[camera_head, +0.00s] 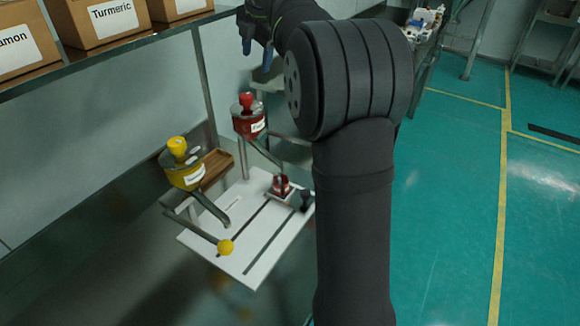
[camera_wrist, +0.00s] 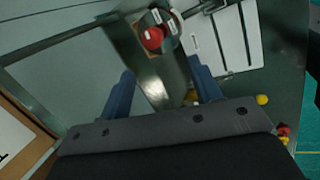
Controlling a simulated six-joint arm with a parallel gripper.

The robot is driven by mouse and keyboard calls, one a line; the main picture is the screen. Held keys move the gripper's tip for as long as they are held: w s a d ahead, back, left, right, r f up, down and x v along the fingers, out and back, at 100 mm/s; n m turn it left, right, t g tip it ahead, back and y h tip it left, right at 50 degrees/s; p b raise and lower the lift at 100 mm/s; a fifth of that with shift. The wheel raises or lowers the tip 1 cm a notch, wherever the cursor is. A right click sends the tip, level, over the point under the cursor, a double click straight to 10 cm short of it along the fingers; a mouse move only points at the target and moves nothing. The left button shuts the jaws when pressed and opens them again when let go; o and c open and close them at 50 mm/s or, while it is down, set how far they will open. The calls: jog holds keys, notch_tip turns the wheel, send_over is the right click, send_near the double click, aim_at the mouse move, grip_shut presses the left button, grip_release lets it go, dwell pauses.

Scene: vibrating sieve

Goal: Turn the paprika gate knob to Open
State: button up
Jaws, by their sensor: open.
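A red canister (camera_head: 250,124) with a white label, hard to read, stands at the back of a white slotted panel, with a red knob (camera_head: 246,99) on top. The red knob also shows in the wrist view (camera_wrist: 152,38), above the space between my fingers. A small red part (camera_head: 282,186) sits on the panel; I cannot tell which red part is the gate knob or its setting. My gripper (camera_head: 257,46) is open and empty, above and apart from the red canister. Its two blue fingers are spread in the wrist view (camera_wrist: 161,88).
A yellow canister (camera_head: 184,178) with a yellow knob stands left of the red one. The white panel (camera_head: 258,268) has dark slots. A shelf with labelled boxes (camera_head: 110,22) is at upper left.

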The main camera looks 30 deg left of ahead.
jog(key=d+f+m+h, duration=0.1)
jog(key=f+m, duration=0.4)
jog(key=f, duration=0.6)
jog(key=w+d+f+m+g+h, duration=0.1)
jog(key=d+f+m, duration=0.3)
jog(key=f, duration=0.8)
jog(key=w+d+f+m+g+h, duration=0.1)
jog(key=d+f+m, duration=0.2)
jog(key=f+m, duration=0.3)
jog(key=shift+d+f, duration=0.2)
jog(key=shift+f, duration=2.45)
